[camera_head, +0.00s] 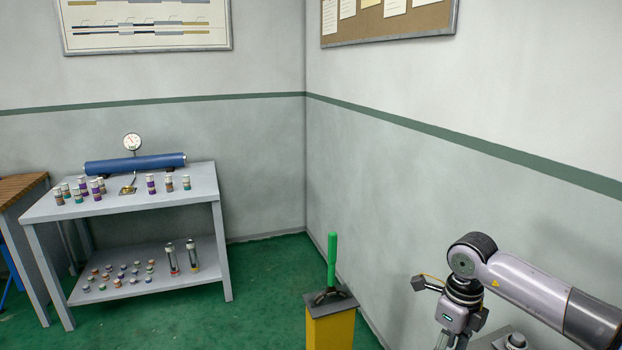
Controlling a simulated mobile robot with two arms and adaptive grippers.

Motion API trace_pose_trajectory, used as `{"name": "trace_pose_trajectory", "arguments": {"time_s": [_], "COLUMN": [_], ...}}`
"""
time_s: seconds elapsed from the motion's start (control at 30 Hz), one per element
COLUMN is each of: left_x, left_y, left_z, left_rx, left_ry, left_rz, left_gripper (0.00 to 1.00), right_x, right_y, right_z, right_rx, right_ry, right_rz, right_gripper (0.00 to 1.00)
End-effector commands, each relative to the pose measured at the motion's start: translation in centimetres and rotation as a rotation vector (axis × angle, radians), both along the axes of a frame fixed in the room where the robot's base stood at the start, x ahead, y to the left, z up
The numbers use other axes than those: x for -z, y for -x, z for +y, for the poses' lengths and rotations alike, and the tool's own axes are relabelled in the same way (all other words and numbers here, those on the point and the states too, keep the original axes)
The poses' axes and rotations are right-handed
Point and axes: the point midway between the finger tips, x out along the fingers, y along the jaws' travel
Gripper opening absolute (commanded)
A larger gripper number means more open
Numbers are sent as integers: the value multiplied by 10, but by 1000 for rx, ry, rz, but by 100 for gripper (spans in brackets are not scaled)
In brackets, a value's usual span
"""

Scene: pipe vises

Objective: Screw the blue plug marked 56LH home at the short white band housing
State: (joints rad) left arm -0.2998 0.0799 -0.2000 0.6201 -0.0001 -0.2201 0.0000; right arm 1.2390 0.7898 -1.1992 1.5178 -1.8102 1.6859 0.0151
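My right gripper (455,322) hangs at the bottom right, with its fingers mostly cut off by the frame edge, so I cannot tell whether it is open or holds anything. My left gripper is not in view. Several small banded cylinders (97,190) stand on a grey table at the left, in purple, brown and teal with pale tops. More small coloured pieces (122,272) sit on its lower shelf. No marking is readable, and I cannot pick out the blue plug marked 56LH or the short white band housing.
The grey table (205,180) also bears a long blue cylinder (135,164) and a round gauge (132,142). A yellow pedestal (330,328) with a vise and upright green cylinder (332,260) stands near the right wall. Green floor (262,285) between them is clear.

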Motion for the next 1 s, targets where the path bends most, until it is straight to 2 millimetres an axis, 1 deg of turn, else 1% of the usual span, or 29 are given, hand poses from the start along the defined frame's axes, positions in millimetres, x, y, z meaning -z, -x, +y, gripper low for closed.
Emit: {"name": "trace_pose_trajectory", "arguments": {"time_s": [0.1, 0.6, 0.7, 0.87, 1.0], "left_x": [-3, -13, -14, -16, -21], "left_y": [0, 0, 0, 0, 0], "left_z": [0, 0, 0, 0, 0], "left_rx": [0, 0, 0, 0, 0], "left_ry": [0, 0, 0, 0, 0], "left_rz": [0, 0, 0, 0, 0], "left_gripper": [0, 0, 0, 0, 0], "right_x": [-1, -1, -1, -1, -1], "right_y": [0, 0, 0, 0, 0], "right_z": [0, 0, 0, 0, 0], "right_rx": [159, 840, 922, 994, 1163], "right_ry": [0, 0, 0, 1, 2], "right_rz": [0, 1, 1, 1, 2], "right_gripper": [46, 46, 46, 46, 46]}}
